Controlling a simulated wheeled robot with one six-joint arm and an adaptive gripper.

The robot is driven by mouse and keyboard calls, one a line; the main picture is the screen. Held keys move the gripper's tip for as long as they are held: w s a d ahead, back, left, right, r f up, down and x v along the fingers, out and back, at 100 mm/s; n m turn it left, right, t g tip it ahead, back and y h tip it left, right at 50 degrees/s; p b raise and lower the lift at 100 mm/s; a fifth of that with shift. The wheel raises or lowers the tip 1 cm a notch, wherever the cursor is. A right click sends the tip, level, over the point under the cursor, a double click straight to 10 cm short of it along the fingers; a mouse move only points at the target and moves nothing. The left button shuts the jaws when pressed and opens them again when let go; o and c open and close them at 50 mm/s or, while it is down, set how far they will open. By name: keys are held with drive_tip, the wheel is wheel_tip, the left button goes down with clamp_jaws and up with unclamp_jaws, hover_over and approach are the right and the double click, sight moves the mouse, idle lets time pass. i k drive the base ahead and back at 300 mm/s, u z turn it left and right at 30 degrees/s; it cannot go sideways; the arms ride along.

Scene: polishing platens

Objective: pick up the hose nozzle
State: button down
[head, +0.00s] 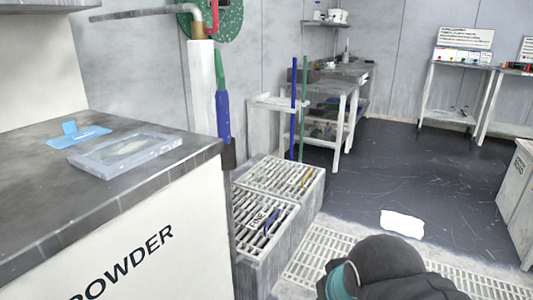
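No thing in the head view is plainly the hose nozzle. A blue and green upright piece (222,105) hangs beside a white post at the left, and it may be the nozzle, but I cannot tell. A grey metal pipe (150,13) with a bent end sits above it, at the top of the post. My gripper is out of view. Only a dark rounded part of my arm with a teal band shows at the bottom, well to the right of the post.
A grey-topped cabinet (35,208) marked POWDER fills the left, with a clear tray (125,152) and a blue item (78,136) on top. Slatted grey bins (283,226) stand beside it. Benches (334,95) line the back. Dark floor (400,165) is mostly open, with a white sheet (402,223).

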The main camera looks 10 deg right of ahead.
sight(222, 95)
drive_tip(key=k, duration=1.3)
drive_tip(key=u, duration=0.75)
drive_tip(key=i, duration=1.45)
drive_tip(key=z, duration=0.25)
